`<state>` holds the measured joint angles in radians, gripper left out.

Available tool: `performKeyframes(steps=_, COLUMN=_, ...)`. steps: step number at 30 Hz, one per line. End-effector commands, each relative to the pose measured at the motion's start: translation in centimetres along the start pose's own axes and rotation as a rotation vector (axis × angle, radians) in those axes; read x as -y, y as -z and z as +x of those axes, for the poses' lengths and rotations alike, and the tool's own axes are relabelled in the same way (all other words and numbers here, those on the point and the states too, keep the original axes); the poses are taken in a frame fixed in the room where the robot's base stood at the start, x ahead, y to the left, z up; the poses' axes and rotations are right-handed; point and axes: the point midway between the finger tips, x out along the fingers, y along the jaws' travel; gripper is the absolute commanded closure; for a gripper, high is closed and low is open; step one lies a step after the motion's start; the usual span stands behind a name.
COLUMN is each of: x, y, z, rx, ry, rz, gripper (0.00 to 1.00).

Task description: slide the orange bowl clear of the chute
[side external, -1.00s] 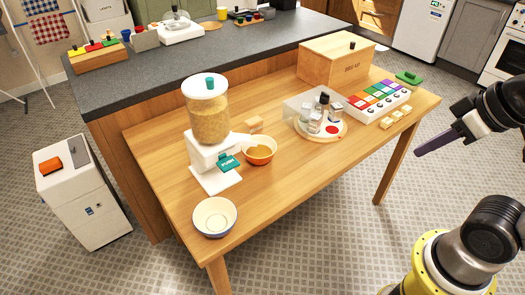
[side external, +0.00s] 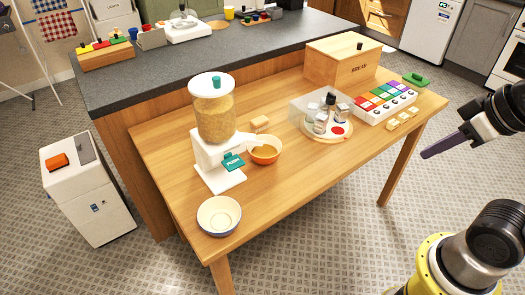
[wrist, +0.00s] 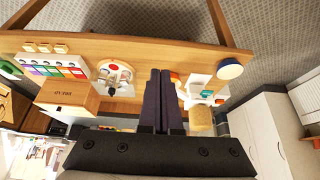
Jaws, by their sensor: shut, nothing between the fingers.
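The orange bowl (side external: 264,157), with a white rim and golden-brown contents, stands on the wooden table by the chute (side external: 239,137) of the white cereal dispenser (side external: 213,152). The chute's end reaches the bowl's left rim in the side view. A teal push paddle (side external: 233,162) sits at the dispenser's front. My gripper (side external: 427,154) is shut and empty, in the air off the table's right side, well away from the bowl. In the wrist view, its dark fingers (wrist: 158,74) lie together, and only an orange sliver of the bowl (wrist: 174,77) shows beside them.
A blue and white bowl (side external: 219,217) stands near the table's front left corner. A small tan block (side external: 260,122) lies behind the orange bowl. Table in front of the bowl is clear.

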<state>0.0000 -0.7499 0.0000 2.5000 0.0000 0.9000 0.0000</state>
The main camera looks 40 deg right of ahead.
Motion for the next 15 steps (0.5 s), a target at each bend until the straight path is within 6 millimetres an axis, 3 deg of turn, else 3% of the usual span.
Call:
performKeyframes(steps=2, x=0.0, y=0.0, z=0.0, rx=0.0, ry=0.0, rz=0.0, gripper=0.96)
performKeyframes(steps=6, x=0.0, y=0.0, z=0.0, rx=-0.001, ry=0.0, rz=-0.027, gripper=0.74)
performKeyframes(steps=9, x=-0.1, y=0.6, z=-0.3, rx=-0.018, ry=-0.005, rz=-0.099, gripper=0.74)
performKeyframes(steps=11, x=-0.2, y=2.0, z=-1.1, rx=-0.055, ry=-0.016, rz=-0.166, gripper=0.74)
performKeyframes(steps=15, x=-0.5, y=6.8, z=-2.0, rx=-0.086, ry=-0.043, rz=-0.349, gripper=0.74)
